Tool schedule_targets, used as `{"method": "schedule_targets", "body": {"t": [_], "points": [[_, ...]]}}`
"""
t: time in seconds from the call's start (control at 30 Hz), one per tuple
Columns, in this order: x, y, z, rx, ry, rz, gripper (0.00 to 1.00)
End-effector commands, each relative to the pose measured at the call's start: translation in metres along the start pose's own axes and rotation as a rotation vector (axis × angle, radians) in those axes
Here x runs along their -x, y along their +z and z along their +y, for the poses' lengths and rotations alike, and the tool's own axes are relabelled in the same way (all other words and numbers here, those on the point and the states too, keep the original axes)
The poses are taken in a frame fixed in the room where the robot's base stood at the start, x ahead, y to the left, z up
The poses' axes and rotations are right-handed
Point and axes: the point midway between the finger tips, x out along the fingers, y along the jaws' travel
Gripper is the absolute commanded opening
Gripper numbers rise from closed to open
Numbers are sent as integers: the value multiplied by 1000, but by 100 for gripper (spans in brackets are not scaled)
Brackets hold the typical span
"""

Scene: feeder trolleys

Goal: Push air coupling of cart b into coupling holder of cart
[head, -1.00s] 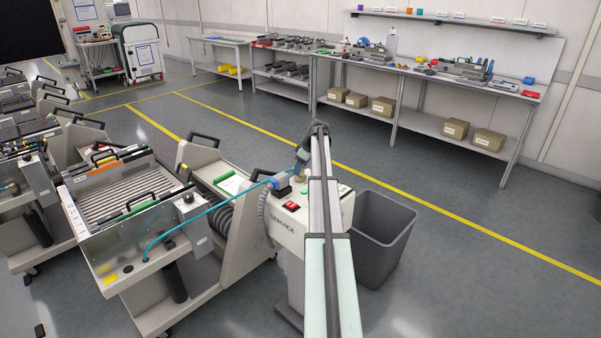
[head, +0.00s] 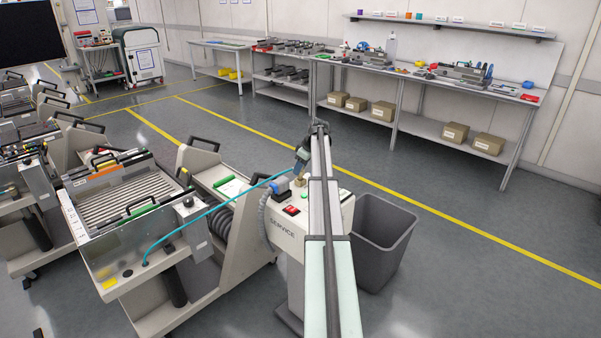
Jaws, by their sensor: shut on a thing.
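My gripper (head: 300,166) is above the top of the service column, partly hidden behind my own arm. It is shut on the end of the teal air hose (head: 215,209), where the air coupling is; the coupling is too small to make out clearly. The hose runs in an arc from the front panel of the near cart (head: 132,268) up to my gripper. A small tan fitting shows just below the gripper on the column top. I cannot make out the cart's coupling holder.
Other carts (head: 25,190) crowd the left. The floor towards the workbench (head: 440,82) is clear.

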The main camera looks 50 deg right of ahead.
Motion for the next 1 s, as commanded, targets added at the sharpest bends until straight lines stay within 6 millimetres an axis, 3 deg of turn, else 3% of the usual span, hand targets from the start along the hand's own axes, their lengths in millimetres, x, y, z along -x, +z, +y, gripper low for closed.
{"method": "schedule_targets", "body": {"t": [0.2, 0.4, 1.0], "points": [[38, -16, 1, 2, 1, 1, 0], [63, -26, 1, 0, 1, 0, 0], [92, -38, 0, 0, 0, 0, 0]]}}
